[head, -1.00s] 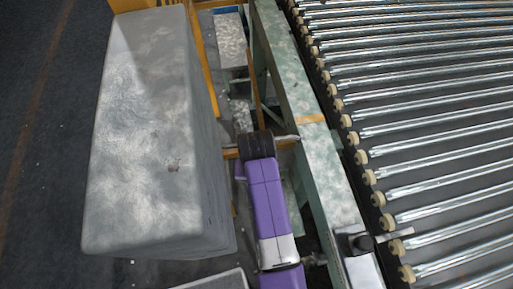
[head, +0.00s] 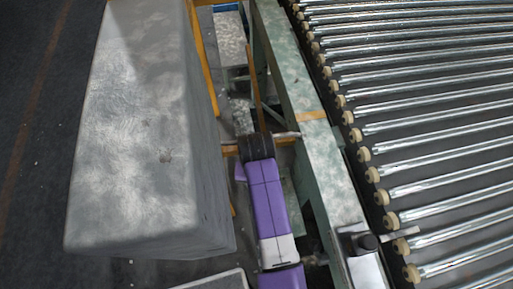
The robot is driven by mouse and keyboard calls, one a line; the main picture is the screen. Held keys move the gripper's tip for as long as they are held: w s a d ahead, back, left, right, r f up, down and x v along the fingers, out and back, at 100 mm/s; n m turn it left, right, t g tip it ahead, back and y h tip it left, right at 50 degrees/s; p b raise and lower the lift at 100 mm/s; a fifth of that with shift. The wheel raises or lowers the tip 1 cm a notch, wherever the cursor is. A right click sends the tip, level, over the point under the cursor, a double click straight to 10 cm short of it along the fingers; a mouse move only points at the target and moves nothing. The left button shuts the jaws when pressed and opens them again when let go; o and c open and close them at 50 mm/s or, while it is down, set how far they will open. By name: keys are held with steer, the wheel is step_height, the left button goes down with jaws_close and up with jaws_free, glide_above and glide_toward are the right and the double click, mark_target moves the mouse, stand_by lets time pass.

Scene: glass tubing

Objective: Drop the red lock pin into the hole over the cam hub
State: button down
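I cannot see the red lock pin in the head view. I cannot make out the cam hub or the hole over it either.
A large grey block (head: 140,150) fills the left side. A long worn green beam (head: 300,90) runs beside a roller conveyor (head: 430,120) on the right. Between block and beam is a narrow gap with orange rails (head: 204,60). Dark floor (head: 35,120) is open at far left.

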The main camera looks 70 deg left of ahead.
steer(key=shift+f, duration=0.45)
steer(key=c, duration=1)
jaws_free()
steer(key=shift+c, duration=0.2)
steer(key=shift+r, duration=0.1)
step_height(320, 180, up, 8)
steer(key=shift+f, duration=0.15)
